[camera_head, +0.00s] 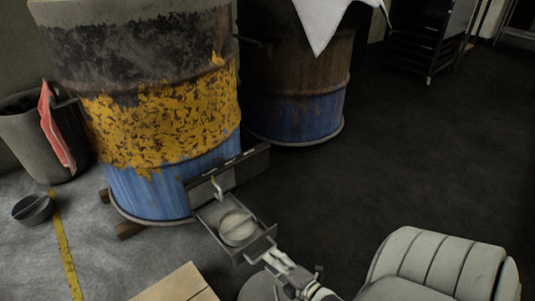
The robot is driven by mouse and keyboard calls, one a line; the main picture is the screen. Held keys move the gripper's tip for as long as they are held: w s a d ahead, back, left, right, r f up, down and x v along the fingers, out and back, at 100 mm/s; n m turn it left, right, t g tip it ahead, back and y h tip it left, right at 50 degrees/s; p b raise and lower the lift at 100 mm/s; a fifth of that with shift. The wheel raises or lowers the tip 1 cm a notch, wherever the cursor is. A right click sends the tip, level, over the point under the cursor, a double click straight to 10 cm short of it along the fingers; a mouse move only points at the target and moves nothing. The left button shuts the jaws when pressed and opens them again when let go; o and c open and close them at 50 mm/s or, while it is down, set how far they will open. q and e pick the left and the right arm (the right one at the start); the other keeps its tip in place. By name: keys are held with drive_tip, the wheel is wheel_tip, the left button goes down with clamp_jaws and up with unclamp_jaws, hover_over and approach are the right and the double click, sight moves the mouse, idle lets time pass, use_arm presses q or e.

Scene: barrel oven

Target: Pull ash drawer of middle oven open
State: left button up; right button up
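The barrel oven (160,120), with black, yellow and blue worn paint, stands left of the middle. Its ash drawer (264,237), a shallow grey metal tray, sticks out low from its front right side. A round pale disc-like thing (238,228) lies in the drawer. My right gripper (277,258) comes up from the bottom, its pale fingertips close at the drawer's outer front edge. Whether the fingers are closed on the drawer's front I cannot tell. My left gripper is not in view.
A second rusty and blue barrel (305,112) with a white cloth (325,20) stands behind. A grey bucket (32,140), a round dark pan (33,208) and a wooden board (178,284) are at left. Dark floor (430,155) to the right is clear.

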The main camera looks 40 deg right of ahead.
drive_tip(key=v, duration=0.7)
drive_tip(key=shift+s, duration=0.15)
